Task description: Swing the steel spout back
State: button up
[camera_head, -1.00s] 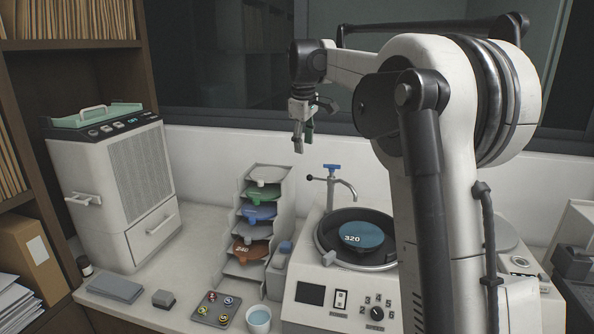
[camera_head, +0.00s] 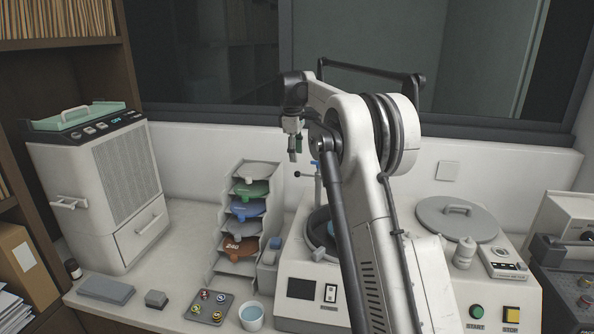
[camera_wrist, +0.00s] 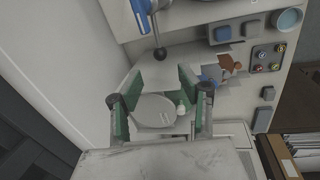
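The steel spout's blue top (camera_head: 317,166) and black ball-ended side lever (camera_head: 298,174) show at the polishing basin's back edge. My arm hides most of the spout pipe in the head view. In the wrist view, the blue part (camera_wrist: 141,6) and black ball (camera_wrist: 159,53) are at the top, ahead of the fingers. My gripper (camera_head: 296,150) hangs near the wall, slightly above and left of the lever. In the wrist view, its green-padded fingers (camera_wrist: 155,102) are spread apart with nothing held. It appears apart from the spout.
The disc rack (camera_head: 216,265) stands left of the basin. A white cabinet (camera_head: 60,175) is at far left. A cup (camera_head: 252,317) and tray of coloured pieces (camera_head: 195,311) lie in front. A grey lid (camera_head: 440,221) rests on the right machine. The white wall is close behind.

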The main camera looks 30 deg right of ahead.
aim_at(297, 172)
jog(key=f, duration=0.2)
jog(key=f+p, duration=0.1)
jog(key=f, duration=0.2)
jog(key=w+d+f, duration=0.1)
jog(key=f, duration=0.2)
jog(key=shift+c, duration=0.3)
grip_shut()
